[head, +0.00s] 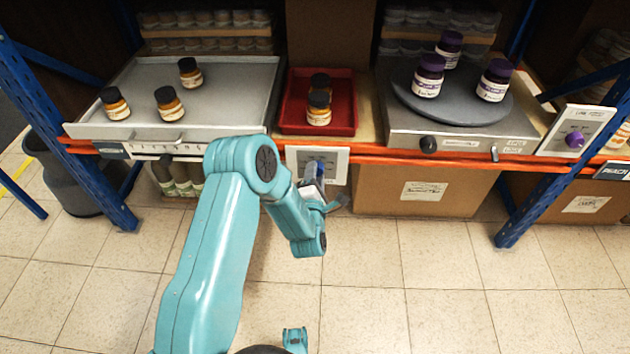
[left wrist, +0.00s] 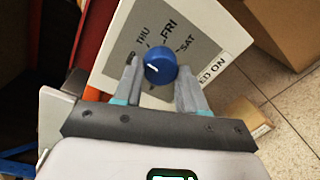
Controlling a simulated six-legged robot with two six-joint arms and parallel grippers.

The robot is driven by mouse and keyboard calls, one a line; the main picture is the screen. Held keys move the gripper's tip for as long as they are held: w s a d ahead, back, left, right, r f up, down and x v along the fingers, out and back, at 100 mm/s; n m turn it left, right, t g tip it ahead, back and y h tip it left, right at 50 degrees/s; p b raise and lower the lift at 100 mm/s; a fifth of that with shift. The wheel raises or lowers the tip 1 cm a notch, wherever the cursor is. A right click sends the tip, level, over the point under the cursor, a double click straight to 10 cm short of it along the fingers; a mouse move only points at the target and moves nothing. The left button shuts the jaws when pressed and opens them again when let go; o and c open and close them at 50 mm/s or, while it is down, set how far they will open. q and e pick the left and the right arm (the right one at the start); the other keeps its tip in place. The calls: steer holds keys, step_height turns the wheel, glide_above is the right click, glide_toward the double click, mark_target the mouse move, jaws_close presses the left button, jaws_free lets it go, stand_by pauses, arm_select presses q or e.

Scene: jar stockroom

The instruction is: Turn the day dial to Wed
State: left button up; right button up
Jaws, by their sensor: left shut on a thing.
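The day dial is a round blue knob (left wrist: 160,66) on a white panel with a grey face (left wrist: 185,25). In the left wrist view the labels THU, FRI and SAT show around it; other labels are hidden or too small to read. A pale mark on the knob points to the left side of the picture, towards a label I cannot read. My left gripper (left wrist: 160,75) has a finger on each side of the knob and is shut on it. In the head view the panel (head: 334,160) is on the orange shelf edge, with the knob (head: 319,167) partly hidden by my left gripper (head: 316,180).
A red tray (head: 345,118) with amber jars is above the panel. A grey tray (head: 230,110) with amber jars is at left, a round turntable (head: 450,108) with purple-capped jars at right. Another panel with a purple knob (head: 575,140) is far right. Cardboard boxes (head: 385,190) stand below.

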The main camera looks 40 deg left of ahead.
arm_select(q)
steer(key=shift+d+f+n+b, duration=0.1)
steer(key=shift+n+b, duration=1.9)
steer(key=shift+n, duration=0.5)
arm_select(e)
steer(key=shift+t, duration=0.6)
steer(key=shift+w+d+f, duration=0.2)
steer(key=shift+w+f, duration=0.7)
steer(key=shift+f, duration=0.25)
steer(key=shift+w+d+f, duration=0.15)
steer(key=shift+w+f, duration=0.7)
steer(key=shift+f, duration=0.3)
arm_select(q)
steer(key=o, duration=1.1)
steer(key=shift+c, duration=0.2)
arm_select(e)
steer(key=shift+f, duration=0.1)
